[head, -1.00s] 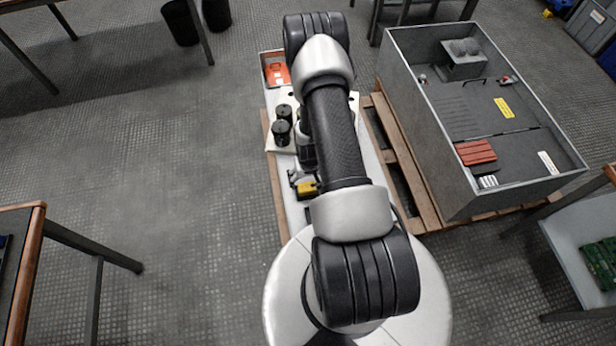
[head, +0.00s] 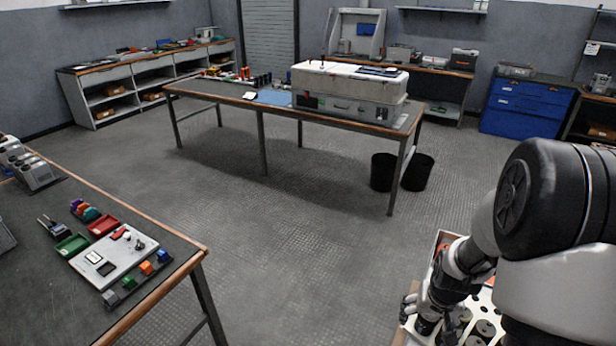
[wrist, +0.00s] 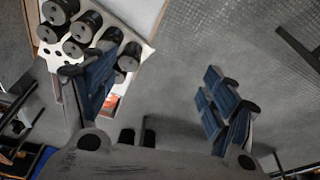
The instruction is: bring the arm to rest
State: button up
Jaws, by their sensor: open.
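My gripper (wrist: 155,92) is open in the wrist view, with its two blue-padded fingers wide apart. Nothing is between them but grey floor. My arm is folded at the lower right of the head view, over a pale tray there. The gripper's fingertips cannot be made out in the head view. In the wrist view, the white holed rack (wrist: 56,62) with several black cylinders (wrist: 84,26) lies behind the left finger. The finger hides part of the rack, and I cannot tell whether they touch.
In the head view, a long workbench (head: 225,91) with a large white case (head: 350,78) stands in the middle. Two black bins (head: 383,172) stand by its right end. Another bench (head: 150,215) with small coloured parts is at the left. The floor between is clear.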

jog(key=s+a+r+n+t, duration=0.1)
jog(key=s+a+r, duration=0.3)
jog(key=r, duration=0.5)
jog(key=s+a+r+n, duration=0.1)
jog(key=s+a+r, duration=0.2)
jog(key=a+r, duration=0.45)
jog(key=s+a+r+n, duration=0.1)
jog(key=s+a+r, duration=0.1)
jog(key=s+r, duration=0.2)
jog(key=s+a+r+n+t+y, duration=0.1)
jog(key=s+a+r, duration=0.2)
jog(key=s, duration=0.6)
jog(key=shift+r, duration=0.6)
